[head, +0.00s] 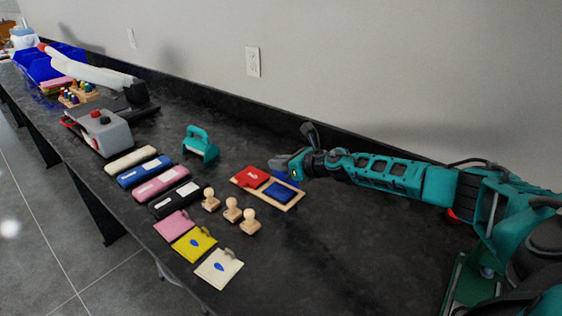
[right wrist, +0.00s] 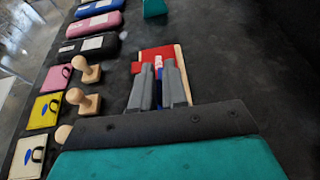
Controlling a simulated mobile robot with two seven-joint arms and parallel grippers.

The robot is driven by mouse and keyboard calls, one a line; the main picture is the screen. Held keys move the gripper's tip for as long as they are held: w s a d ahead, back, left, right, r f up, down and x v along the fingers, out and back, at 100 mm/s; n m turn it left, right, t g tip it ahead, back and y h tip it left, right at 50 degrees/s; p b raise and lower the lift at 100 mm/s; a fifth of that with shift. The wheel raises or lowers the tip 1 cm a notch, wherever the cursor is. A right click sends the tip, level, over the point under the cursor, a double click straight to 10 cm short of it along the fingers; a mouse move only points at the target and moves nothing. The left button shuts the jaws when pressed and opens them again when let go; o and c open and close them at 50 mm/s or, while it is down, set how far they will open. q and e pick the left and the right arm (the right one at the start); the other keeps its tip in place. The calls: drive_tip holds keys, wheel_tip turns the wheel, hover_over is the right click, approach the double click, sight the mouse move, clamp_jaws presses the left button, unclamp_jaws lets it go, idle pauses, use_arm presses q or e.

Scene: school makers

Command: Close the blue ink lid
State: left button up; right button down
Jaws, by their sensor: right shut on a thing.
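The blue ink pad (head: 279,192) sits in a light wooden tray (head: 291,206), beside a red ink pad (head: 252,177). A blue lid (head: 287,178) shows at the pad's far side, partly hidden by my right gripper (head: 281,166). In the right wrist view, the gripper's grey fingers (right wrist: 160,84) are shut on the blue lid (right wrist: 158,92), with only a narrow strip of blue showing between them. The red pad (right wrist: 156,54) and part of the tray (right wrist: 179,58) show beyond the fingers. The lid's exact tilt is hard to tell. My left gripper is not in view.
Several wooden stamps (head: 231,209) stand left of the tray. Pink, yellow and white pouches (head: 194,244) and a row of coloured cases (head: 161,185) lie farther left. A teal handled tool (head: 200,148) stands behind. The wall runs close behind my right arm; the counter in front is clear.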

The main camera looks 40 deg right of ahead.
drive_tip(key=shift+s+a+f, duration=0.2)
drive_tip(key=shift+a+f, duration=0.2)
drive_tip(key=shift+a, duration=0.2)
drive_tip(key=c, duration=1.3)
unclamp_jaws()
drive_tip(key=shift+r, duration=0.1)
drive_tip(key=shift+w+d+r, duration=0.1)
drive_tip(key=shift+d, duration=0.15)
